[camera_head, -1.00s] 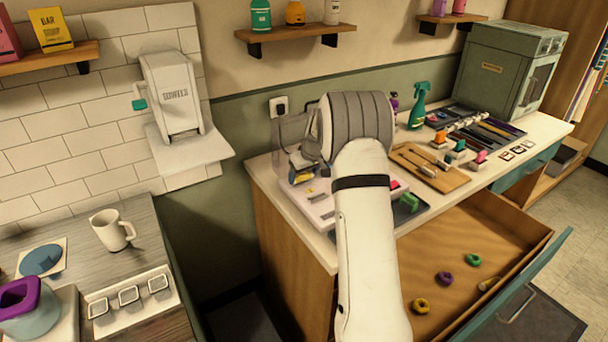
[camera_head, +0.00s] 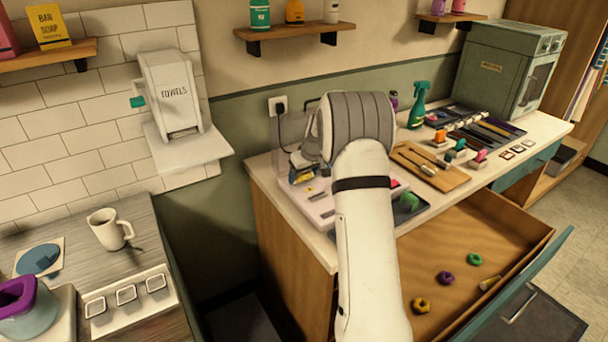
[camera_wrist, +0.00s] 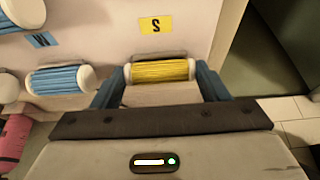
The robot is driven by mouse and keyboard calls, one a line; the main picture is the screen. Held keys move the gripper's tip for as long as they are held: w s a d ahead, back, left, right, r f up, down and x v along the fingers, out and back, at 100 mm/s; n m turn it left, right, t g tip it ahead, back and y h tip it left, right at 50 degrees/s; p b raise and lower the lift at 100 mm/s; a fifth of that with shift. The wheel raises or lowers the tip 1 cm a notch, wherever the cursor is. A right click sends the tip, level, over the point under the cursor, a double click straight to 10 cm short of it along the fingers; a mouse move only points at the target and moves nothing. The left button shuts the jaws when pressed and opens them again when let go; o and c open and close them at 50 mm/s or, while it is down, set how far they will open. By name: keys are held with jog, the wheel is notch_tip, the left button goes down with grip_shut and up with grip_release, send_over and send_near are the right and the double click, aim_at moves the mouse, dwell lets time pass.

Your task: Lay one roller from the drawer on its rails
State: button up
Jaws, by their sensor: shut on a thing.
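A yellow roller (camera_wrist: 160,70) is between the two blue fingers of my gripper (camera_wrist: 158,78) in the wrist view, and the gripper is shut on it. The roller lies level just below a yellow label marked S (camera_wrist: 156,26), in front of a grey bracket. I cannot tell whether it touches its rails. A blue roller with white ends (camera_wrist: 60,80) lies to its left, below a blue label marked W (camera_wrist: 40,40). In the head view my arm hides most of the gripper. The open drawer (camera_head: 455,240) holds a small yellow cylinder (camera_head: 490,284).
Yellow (camera_head: 421,305), purple (camera_head: 445,278) and green (camera_head: 474,259) rings lie in the drawer. A clear guard (camera_head: 290,130) stands behind the roller area. A wooden tray (camera_head: 430,168) with tools is to the right on the counter. More roller ends show at the wrist view's left edge.

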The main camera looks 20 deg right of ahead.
dwell(0.3)
jog(key=o, duration=1.2)
jog(key=shift+c, duration=0.2)
jog(key=shift+r+p, duration=1.6)
jog(key=shift+r, duration=1.9)
